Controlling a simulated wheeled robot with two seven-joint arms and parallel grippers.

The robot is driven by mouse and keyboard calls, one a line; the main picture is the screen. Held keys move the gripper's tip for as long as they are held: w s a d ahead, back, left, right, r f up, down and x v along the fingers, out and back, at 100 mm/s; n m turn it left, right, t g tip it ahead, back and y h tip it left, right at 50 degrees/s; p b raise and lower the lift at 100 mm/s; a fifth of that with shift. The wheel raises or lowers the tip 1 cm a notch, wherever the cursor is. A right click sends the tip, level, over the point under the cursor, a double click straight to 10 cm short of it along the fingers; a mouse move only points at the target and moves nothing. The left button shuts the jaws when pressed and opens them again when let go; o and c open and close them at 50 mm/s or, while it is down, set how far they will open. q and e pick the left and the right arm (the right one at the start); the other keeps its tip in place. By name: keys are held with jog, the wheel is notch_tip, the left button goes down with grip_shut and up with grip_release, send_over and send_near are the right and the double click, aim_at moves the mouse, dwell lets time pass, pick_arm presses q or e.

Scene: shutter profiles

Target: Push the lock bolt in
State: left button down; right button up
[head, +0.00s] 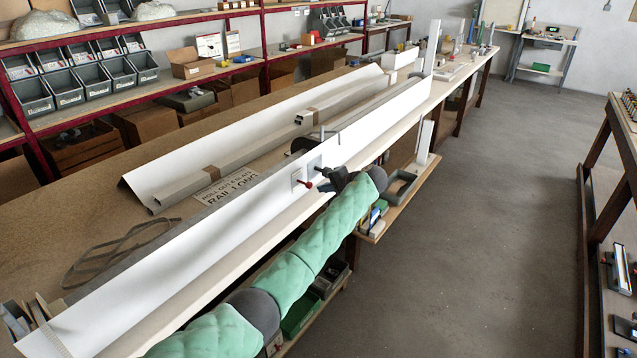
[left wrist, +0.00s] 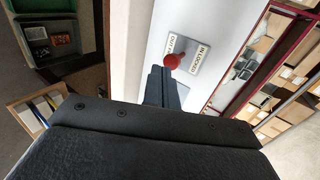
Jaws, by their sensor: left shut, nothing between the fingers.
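The lock bolt has a round red knob (head: 308,184) and stands out from the front face of the long white profile (head: 240,205). A pale label plate (head: 297,178) lies behind it. In the left wrist view the knob (left wrist: 172,60) is in front of the label plate (left wrist: 196,53), which reads "OUT" and "IN LOCKED". My left gripper (head: 322,186) is shut and empty, its fingertips (left wrist: 163,72) right at the knob. I cannot tell whether they touch it. My right gripper is not in view.
A dark clamp (head: 305,143) sits at the profile's top edge. A low shelf (head: 395,205) with boxes is below. The floor (head: 480,230) at right is clear.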

aim_at(310, 183)
pick_arm(q)
jog(key=shift+w+a+p, duration=0.45)
jog(key=shift+w+a, duration=0.35)
jog(key=shift+a, duration=0.3)
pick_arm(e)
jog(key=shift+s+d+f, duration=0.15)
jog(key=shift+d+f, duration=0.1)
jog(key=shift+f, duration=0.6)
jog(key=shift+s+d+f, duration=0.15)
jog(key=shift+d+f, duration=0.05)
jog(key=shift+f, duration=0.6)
pick_arm(q)
jog(key=shift+w+a+f, duration=0.1)
jog(key=shift+w+a, duration=0.05)
jog(key=shift+a, duration=0.05)
jog(key=shift+w+a+b, duration=0.4)
jog(key=shift+w+a, duration=0.2)
jog(key=shift+a, duration=0.25)
jog(key=shift+w+a, duration=0.1)
jog(key=shift+a, duration=0.05)
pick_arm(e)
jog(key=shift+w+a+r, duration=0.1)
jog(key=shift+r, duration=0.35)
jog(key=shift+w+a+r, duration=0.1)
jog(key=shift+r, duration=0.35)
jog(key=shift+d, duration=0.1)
